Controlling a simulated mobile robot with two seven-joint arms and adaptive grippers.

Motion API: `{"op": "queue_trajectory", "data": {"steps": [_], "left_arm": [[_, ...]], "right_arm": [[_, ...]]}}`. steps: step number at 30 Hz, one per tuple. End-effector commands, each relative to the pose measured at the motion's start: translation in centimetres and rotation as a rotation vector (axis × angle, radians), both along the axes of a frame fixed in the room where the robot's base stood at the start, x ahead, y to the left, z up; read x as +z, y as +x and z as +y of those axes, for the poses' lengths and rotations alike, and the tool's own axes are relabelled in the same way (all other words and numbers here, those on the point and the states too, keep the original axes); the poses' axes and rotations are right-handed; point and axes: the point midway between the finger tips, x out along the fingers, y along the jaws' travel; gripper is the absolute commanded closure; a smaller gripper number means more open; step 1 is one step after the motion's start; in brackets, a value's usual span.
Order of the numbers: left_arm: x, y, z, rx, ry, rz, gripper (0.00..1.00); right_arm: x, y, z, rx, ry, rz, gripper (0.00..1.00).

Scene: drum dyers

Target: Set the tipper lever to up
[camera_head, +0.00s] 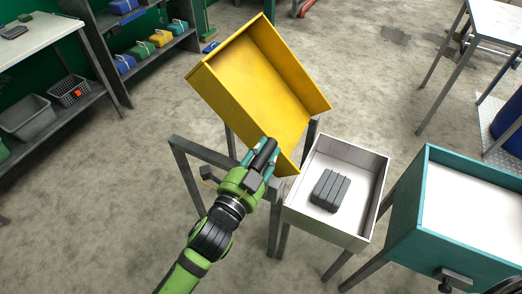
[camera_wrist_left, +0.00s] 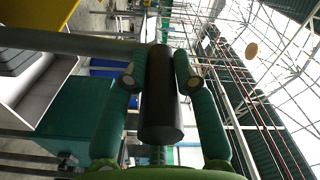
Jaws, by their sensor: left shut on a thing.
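The tipper is a yellow open tray (camera_head: 262,75) on a grey metal frame (camera_head: 187,165). It is steeply tilted, with its low corner toward the white tray. My left gripper (camera_head: 262,158) is at the tray's near lower side, shut on the black cylindrical grip of the tipper lever (camera_head: 266,150). In the left wrist view the black grip (camera_wrist_left: 160,105) lies between the two green fingers. The rest of the lever is mostly hidden by the gripper. My right gripper is not in view.
A white tray (camera_head: 338,232) holding grey blocks (camera_head: 330,190) stands just right of the tipper. A teal box (camera_head: 440,240) is at the right. Shelves with coloured packs (camera_head: 142,48) and a table (camera_head: 30,42) are at the back left. The floor at lower left is clear.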

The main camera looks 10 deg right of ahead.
Motion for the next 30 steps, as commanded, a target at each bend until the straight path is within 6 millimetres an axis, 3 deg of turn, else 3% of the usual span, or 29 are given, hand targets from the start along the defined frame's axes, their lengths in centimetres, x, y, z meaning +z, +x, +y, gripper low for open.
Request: {"op": "queue_trajectory", "data": {"steps": [5,6,7,8,20,30], "left_arm": [[0.1,-0.2,-0.2,-0.006,-0.001,-0.002,1.00],[0.1,-0.2,-0.2,-0.006,-0.001,-0.002,0.63],[0.0,-0.2,-0.2,-0.006,-0.001,-0.002,0.51],[0.0,-0.1,-0.2,-0.005,-0.001,-0.002,0.48],[-0.2,-0.5,0.3,-0.001,0.002,0.002,0.48],[-0.3,-5.8,4.0,-0.002,0.003,0.006,0.48]], "right_arm": [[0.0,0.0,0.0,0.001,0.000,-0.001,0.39],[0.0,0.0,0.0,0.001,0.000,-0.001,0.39],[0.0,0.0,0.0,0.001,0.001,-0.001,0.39],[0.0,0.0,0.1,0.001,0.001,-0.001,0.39],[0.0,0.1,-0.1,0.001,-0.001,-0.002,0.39],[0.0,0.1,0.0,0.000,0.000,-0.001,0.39]]}}
